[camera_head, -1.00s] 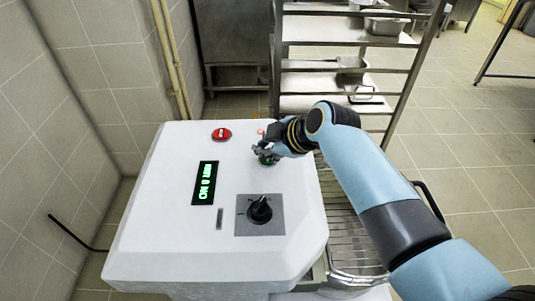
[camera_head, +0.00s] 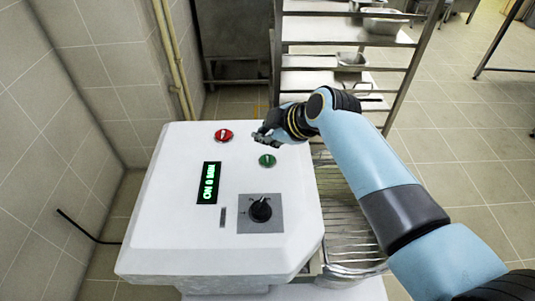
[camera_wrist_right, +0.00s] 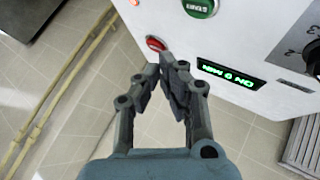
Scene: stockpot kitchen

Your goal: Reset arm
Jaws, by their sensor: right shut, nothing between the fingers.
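My right gripper (camera_head: 262,138) is shut and empty, just above and beside the green button (camera_head: 267,160) on the white machine (camera_head: 165,235). In the right wrist view my fingertips (camera_wrist_right: 170,62) are together in front of the machine's edge, near the red button (camera_wrist_right: 156,43). The green button (camera_wrist_right: 200,6) is at the top of that view. The red button (camera_head: 224,135) is left of the gripper in the head view. My left gripper is not in view.
The machine's panel has a lit green display (camera_head: 208,183) and a black knob (camera_head: 261,209). A metal rack (camera_head: 345,35) with trays stands behind. Wire shelving (camera_head: 350,225) is at the machine's right. Yellow pipes (camera_head: 172,60) run up the wall at left.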

